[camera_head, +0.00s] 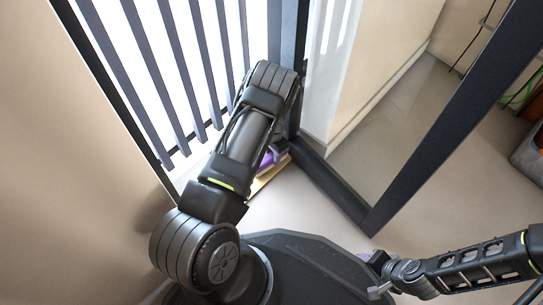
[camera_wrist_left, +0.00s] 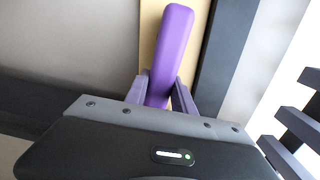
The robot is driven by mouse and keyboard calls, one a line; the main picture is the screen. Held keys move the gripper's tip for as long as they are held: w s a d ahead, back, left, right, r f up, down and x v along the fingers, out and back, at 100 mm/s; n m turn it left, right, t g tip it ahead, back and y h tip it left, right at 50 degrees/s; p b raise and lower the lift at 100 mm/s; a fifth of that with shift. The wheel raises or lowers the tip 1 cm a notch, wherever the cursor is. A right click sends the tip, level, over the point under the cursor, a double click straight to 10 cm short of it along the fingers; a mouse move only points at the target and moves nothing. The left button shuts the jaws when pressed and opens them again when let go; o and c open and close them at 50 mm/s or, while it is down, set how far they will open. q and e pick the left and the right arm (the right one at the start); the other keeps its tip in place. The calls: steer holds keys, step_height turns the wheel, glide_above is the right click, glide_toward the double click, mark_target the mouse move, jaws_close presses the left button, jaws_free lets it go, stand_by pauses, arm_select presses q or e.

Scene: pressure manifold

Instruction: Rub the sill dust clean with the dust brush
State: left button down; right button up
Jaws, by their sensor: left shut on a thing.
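My left gripper (camera_wrist_left: 160,88) is shut on the purple dust brush (camera_wrist_left: 168,55), with one finger on each side of it. In the head view a purple patch of the brush (camera_head: 267,160) shows past my left forearm, which hides most of the gripper. A tan strip, which looks like the sill (camera_head: 266,180), lies beside the brush at the foot of the slatted window. The strip also runs behind the brush in the left wrist view (camera_wrist_left: 149,40). I cannot make out the dust or whether the brush touches the strip. My right gripper (camera_head: 376,275) is low at right, its jaws unclear.
Dark vertical slats (camera_head: 165,75) stand at upper left beside a beige wall (camera_head: 70,190). A dark frame (camera_head: 335,185) stands close to the right of my left gripper. Open floor (camera_head: 300,205) lies below it. A grey object (camera_head: 530,160) is at the far right.

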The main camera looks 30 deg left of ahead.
arm_select(q)
steer(key=shift+w+d+r, duration=0.2)
steer(key=shift+w+r, duration=0.05)
steer(key=shift+w, duration=0.5)
arm_select(e)
steer(key=shift+s, duration=0.4)
arm_select(q)
steer(key=shift+s+r+p, duration=0.1)
steer(key=shift+s+p, duration=0.3)
steer(key=shift+s+a+p, duration=0.25)
steer(key=shift+s+p, duration=0.45)
steer(key=shift+s, duration=0.55)
steer(key=shift+s+a, duration=0.15)
steer(key=shift+s, duration=0.4)
arm_select(e)
steer(key=shift+a+r, duration=0.1)
steer(key=shift+r, duration=1)
arm_select(q)
steer(key=shift+s, duration=0.15)
steer(key=shift+s+a+f+p, duration=0.15)
steer(key=shift+s+p, duration=0.25)
steer(key=shift+s, duration=0.45)
steer(key=shift+s+a+f+p, duration=0.1)
steer(key=shift+s+p, duration=0.25)
steer(key=shift+s, duration=0.7)
arm_select(e)
steer(key=shift+r, duration=0.7)
